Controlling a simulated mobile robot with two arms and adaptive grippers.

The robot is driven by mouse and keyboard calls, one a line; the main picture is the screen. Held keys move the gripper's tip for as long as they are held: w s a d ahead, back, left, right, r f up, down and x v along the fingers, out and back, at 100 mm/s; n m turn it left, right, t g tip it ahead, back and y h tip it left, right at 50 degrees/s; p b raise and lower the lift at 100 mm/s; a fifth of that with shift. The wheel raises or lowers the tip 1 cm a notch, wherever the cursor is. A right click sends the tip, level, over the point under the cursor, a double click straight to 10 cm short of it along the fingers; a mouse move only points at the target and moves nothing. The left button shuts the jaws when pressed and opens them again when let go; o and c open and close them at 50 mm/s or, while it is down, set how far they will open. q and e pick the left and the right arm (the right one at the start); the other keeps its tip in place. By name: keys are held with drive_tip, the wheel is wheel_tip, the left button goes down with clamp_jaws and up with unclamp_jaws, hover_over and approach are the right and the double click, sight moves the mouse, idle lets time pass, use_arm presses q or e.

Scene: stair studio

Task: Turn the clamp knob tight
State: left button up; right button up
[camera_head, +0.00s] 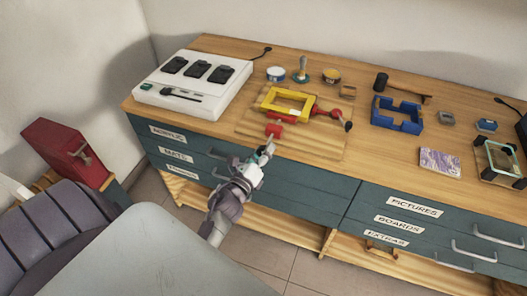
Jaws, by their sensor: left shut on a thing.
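A yellow frame (287,105) lies on a wooden board (325,147) on the workbench. A red clamp (274,131) sits at the frame's front edge. Another red clamp (326,112) is on the frame's right side, and its dark knob (348,126) shows in plain view. My left gripper (266,149) reaches up over the bench's front edge to the front clamp. It is shut on that clamp's knob, which its fingers mostly hide. How tight the knob is cannot be told. My right gripper is not in view.
A white case (220,88) with dark devices stands at the bench's left end. Small pots (275,73) stand behind the frame. A blue frame (397,114) and a patterned tile (440,162) lie to the right. Labelled drawers (320,190) fill the front.

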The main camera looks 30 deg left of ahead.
use_arm(q)
drive_tip(key=o, duration=1.2)
drive_tip(key=shift+c, duration=0.2)
drive_tip(key=s, duration=0.7)
drive_tip(key=shift+s+d, duration=0.25)
drive_tip(key=shift+d, duration=0.2)
drive_tip(key=shift+f, duration=0.15)
drive_tip(key=s+d+f+n+g+h, duration=0.1)
drive_tip(key=s+d+f+n+g, duration=0.3)
drive_tip(key=f, duration=0.7)
drive_tip(key=s+d+f+n+g, duration=0.2)
drive_tip(key=s+f+n, duration=0.3)
drive_tip(key=f, duration=0.5)
drive_tip(key=s+d+f+n+g+h, duration=0.1)
drive_tip(key=s+d+f+n+g, duration=0.3)
drive_tip(key=f, duration=0.7)
drive_tip(key=s+a+f+n+g, duration=0.1)
drive_tip(key=s+f+n+g, duration=0.2)
drive_tip(key=s, duration=0.9)
drive_tip(key=s+f+n+g, duration=0.3)
drive_tip(key=s+f+n, duration=0.4)
drive_tip(key=s, duration=0.5)
wheel_tip(320, 180, down, 3)
drive_tip(key=shift+a+r+g, duration=0.2)
drive_tip(key=shift+a+g, duration=0.2)
